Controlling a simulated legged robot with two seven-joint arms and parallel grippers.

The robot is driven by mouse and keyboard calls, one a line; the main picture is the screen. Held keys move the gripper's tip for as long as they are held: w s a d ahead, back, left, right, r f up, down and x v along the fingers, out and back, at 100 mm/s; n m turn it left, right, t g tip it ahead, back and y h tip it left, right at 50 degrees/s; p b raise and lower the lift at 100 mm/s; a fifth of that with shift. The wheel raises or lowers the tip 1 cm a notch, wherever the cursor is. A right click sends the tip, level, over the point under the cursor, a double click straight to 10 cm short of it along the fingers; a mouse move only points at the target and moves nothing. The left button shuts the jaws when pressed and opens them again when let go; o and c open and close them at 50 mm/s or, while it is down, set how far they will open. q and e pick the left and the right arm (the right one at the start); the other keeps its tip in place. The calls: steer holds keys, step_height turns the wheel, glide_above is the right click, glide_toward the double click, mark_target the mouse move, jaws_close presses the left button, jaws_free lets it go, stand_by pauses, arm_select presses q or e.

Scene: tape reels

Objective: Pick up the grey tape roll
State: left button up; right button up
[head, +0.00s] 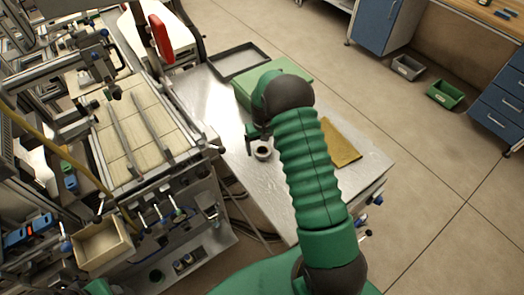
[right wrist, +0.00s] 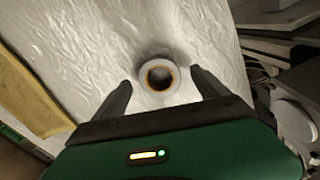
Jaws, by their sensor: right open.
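The grey tape roll (head: 263,153) lies flat on the metal table, just below my right gripper (head: 257,137) in the head view. In the right wrist view the roll (right wrist: 158,61) is a pale ring with a brownish inner edge and a dark hole. My right gripper (right wrist: 160,80) is open, with its two fingers to the left and right of the roll. I cannot tell how high the fingertips are above the table, and no contact shows. My left gripper is not in view.
The silvery table (head: 215,110) also bears a green box (head: 290,68), a black tray (head: 238,60) and a yellow-brown cloth (head: 342,146), partly behind my right arm. The cloth (right wrist: 25,95) shows at the left in the wrist view. Machinery (head: 150,190) crowds the table's left side.

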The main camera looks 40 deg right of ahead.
steer(key=shift+w+d+f, duration=0.15)
steer(key=shift+d+f, duration=0.1)
steer(key=shift+f, duration=0.25)
steer(key=shift+w+d+f, duration=0.1)
steer(key=shift+d+f, duration=0.1)
steer(key=shift+f, duration=0.3)
steer(key=shift+s+a+r, duration=0.15)
steer(key=shift+s+r, duration=0.05)
steer(key=shift+c, duration=0.5)
steer(key=shift+a+r, duration=0.15)
steer(key=shift+a, duration=0.25)
steer(key=c, duration=0.5)
steer(key=shift+a, duration=0.1)
steer(key=c, duration=0.7)
steer(key=shift+d, duration=0.35)
steer(key=shift+c, duration=0.8)
